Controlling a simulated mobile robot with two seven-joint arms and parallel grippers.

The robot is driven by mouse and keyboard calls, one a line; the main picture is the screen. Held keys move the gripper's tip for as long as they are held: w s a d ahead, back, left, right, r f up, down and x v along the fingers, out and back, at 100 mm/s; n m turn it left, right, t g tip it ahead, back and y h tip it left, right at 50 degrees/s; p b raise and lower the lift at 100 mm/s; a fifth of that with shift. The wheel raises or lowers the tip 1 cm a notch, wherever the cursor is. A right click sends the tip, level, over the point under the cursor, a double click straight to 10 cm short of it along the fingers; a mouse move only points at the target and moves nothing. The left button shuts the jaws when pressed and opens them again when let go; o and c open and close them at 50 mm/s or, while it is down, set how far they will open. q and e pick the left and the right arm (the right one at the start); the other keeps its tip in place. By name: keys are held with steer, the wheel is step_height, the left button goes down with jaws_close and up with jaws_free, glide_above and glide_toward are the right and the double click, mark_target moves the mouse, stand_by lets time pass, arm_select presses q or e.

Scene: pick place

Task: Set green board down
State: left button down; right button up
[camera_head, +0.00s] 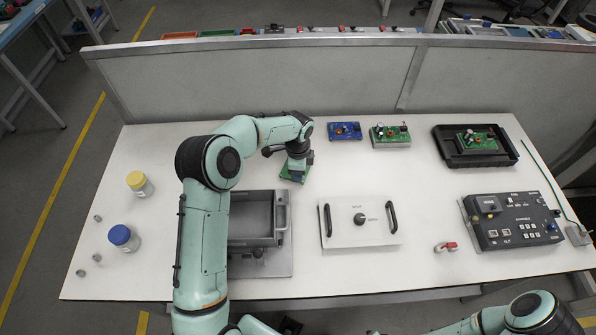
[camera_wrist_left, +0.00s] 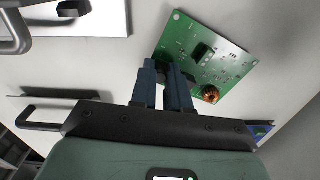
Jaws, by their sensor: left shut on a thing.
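My left gripper (camera_head: 297,165) reaches down over the table behind the grey drawer box. It is shut on the edge of a green board (camera_head: 290,175), which is mostly hidden beneath it in the head view. In the left wrist view, the closed fingers (camera_wrist_left: 172,75) grip one edge of the green board (camera_wrist_left: 220,58), which shows chips and a copper coil. The board is close to the white table top; I cannot tell whether it touches. My right gripper is not in view; only part of my right arm shows at the bottom right.
A blue board (camera_head: 345,131) and another green board on a grey block (camera_head: 391,145) lie to the right. Farther right are a black tray (camera_head: 454,158) with a green board and a control box (camera_head: 515,238).

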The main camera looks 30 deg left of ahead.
arm_select(q)
steer(key=shift+f, duration=0.15)
steer(key=c, duration=1.1)
jaws_free()
step_height(320, 180, up, 12)
steer(key=p, duration=0.1)
steer(key=shift+r, duration=0.2)
